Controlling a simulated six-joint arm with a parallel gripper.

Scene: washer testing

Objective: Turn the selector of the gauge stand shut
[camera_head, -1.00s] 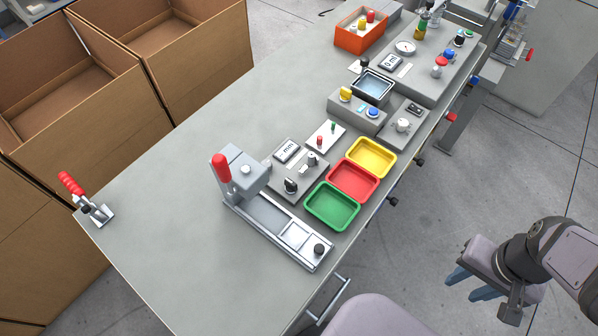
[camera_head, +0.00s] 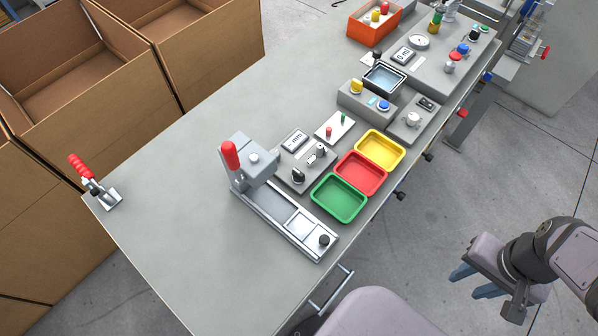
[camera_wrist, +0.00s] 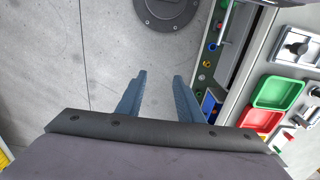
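A grey box with an "mm" display (camera_head: 294,140), which looks like the gauge stand, sits on the bench behind the green tray. It carries a black knob (camera_head: 298,175) and a grey knob (camera_head: 320,150); I cannot tell for sure which is the selector or how it is set. My gripper (camera_head: 474,282) is off the bench to the right, above the floor, well away from the box. In the wrist view, its two blue fingers (camera_wrist: 160,82) are apart with nothing between them.
A press-like fixture with a red handle (camera_head: 231,155) stands left of the box. Green (camera_head: 339,216), red (camera_head: 380,187) and yellow (camera_head: 398,158) trays lie along the bench's right edge. A red-handled clamp (camera_head: 82,167) stands at the left. The bench (camera_head: 190,200) is clear between.

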